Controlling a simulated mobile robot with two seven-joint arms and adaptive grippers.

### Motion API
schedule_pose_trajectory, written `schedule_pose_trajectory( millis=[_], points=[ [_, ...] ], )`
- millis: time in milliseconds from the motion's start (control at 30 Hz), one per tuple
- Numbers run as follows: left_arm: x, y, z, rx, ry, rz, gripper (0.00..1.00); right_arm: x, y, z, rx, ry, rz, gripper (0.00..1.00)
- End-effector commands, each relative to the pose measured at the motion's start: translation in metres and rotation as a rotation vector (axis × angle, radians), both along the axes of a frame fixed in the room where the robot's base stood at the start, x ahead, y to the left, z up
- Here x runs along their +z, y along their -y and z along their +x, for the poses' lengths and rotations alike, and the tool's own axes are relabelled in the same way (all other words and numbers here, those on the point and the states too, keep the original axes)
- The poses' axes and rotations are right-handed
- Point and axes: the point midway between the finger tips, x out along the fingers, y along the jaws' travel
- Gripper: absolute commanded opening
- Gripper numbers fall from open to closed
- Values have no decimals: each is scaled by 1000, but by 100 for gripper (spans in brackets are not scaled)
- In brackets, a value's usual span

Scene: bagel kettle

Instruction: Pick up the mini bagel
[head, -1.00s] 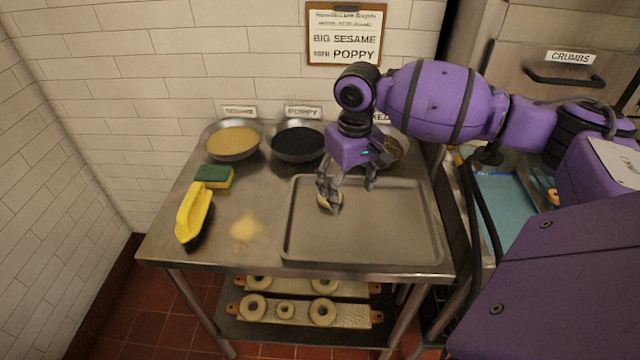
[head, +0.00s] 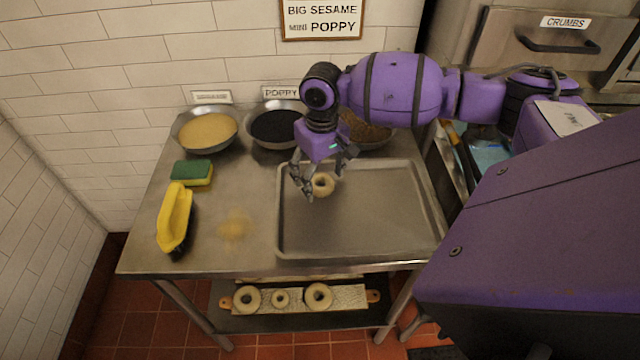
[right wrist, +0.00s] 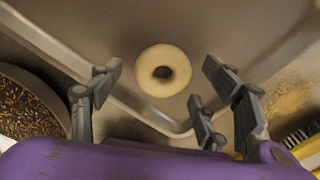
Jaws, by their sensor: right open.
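A small plain pale bagel (head: 322,185) lies flat in the metal tray (head: 350,253), near its back left corner. In the right wrist view the bagel (right wrist: 163,71) shows whole, with its dark hole, beyond and between the fingertips. My right gripper (head: 318,178) is open and empty, over the back left part of the tray and close to the bagel. In the right wrist view its fingers (right wrist: 165,78) are spread wide, with clear space between them and the bagel. Its exact height above the bagel is hard to tell. My left gripper is not in view.
Bowls of sesame (head: 208,132), poppy (head: 275,126) and a brown topping (head: 366,130) stand behind the tray. A board on the lower shelf holds bagels, including a small one (head: 280,298).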

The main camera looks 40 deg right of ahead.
Motion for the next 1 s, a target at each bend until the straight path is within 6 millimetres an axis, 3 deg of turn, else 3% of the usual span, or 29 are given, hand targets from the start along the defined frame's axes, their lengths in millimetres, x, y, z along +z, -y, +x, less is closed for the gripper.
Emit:
schedule_pose_trajectory(
  millis=[267,600,1000],
  points=[
    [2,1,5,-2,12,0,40,-8,0,0,0,1,0,70],
    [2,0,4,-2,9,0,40,-7,0,0,0,1,0,25],
    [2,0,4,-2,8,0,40,1,0,1,0,3,0,24]
  ],
)
